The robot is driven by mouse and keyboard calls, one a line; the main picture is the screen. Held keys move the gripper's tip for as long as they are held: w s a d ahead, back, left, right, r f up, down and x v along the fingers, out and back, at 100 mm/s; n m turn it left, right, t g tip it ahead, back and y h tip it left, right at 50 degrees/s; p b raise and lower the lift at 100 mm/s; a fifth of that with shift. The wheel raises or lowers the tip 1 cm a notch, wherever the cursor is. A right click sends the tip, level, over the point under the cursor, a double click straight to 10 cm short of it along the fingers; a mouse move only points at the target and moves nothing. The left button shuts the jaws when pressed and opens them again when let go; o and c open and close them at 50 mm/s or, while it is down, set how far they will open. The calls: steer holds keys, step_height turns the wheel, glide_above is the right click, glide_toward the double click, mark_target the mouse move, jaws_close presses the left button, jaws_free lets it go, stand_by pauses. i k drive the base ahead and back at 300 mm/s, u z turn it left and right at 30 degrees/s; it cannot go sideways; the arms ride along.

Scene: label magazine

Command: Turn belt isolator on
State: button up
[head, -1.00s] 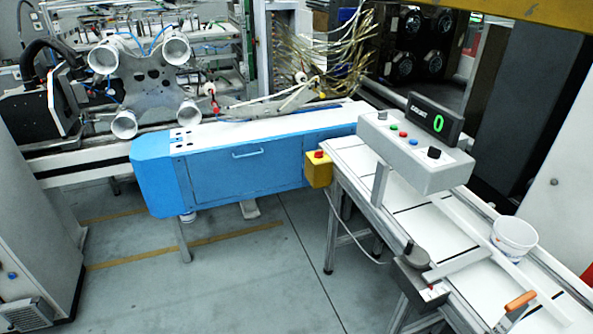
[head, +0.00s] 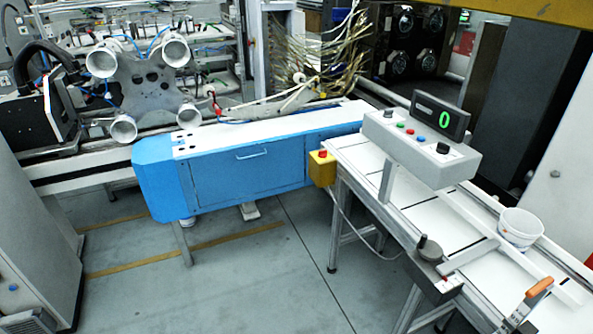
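A grey control box (head: 420,150) stands on a post over the white conveyor (head: 400,195) at right. It carries a black rotary knob (head: 442,148) at its right, a dark knob (head: 387,113) at its left, and small red, green and blue buttons between them. A dark round knob (head: 430,249) sits on a box at the conveyor's near side. No readable label shows which control is the belt isolator, and the knob positions are too small to tell. My gripper is not in view.
A black display (head: 440,117) shows a green 0. A yellow box with a red button (head: 322,165) is on the conveyor's end. A white tub (head: 518,228) and an orange-handled tool (head: 530,300) are on the conveyor. The blue cabinet (head: 245,172) stands behind open grey floor (head: 250,285).

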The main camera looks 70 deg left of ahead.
mark_target(322, 154)
steer(key=u, duration=0.15)
steer(key=k, duration=0.15)
steer(key=u, duration=1.9)
steer(key=i, duration=1)
steer(key=u, duration=0.25)
